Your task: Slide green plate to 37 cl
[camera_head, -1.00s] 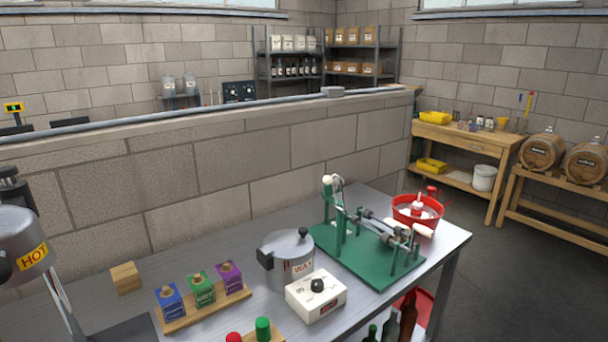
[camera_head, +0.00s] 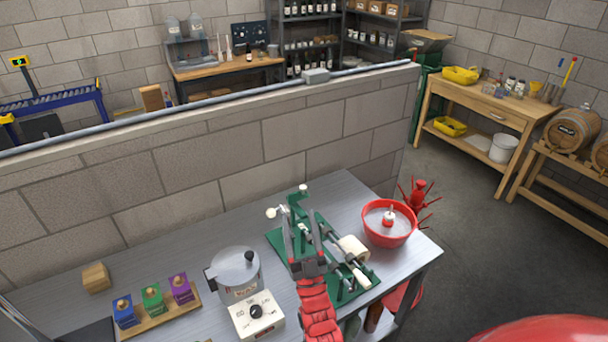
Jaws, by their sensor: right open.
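The hand-operated bench machine has a green base (camera_head: 348,292), green uprights, metal rods and pale rollers (camera_head: 353,248). It stands on the grey metal table, right of centre. My right gripper (camera_head: 302,228) reaches in from below over the machine's left part. Its grey fingers are apart and point away from me, with no object visibly held between them. The gripper and my red arm hide part of the machine. I cannot pick out the sliding green plate or read a 37 cl mark, nor tell whether the fingers touch anything. My left gripper is out of view.
A red bowl (camera_head: 389,228) stands right of the machine near the table's edge. Left are a wax pot (camera_head: 237,273), a white dial box (camera_head: 257,318), a wooden rack (camera_head: 189,299) of coloured blocks and a wooden block (camera_head: 96,278). A low wall (camera_head: 230,160) runs behind.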

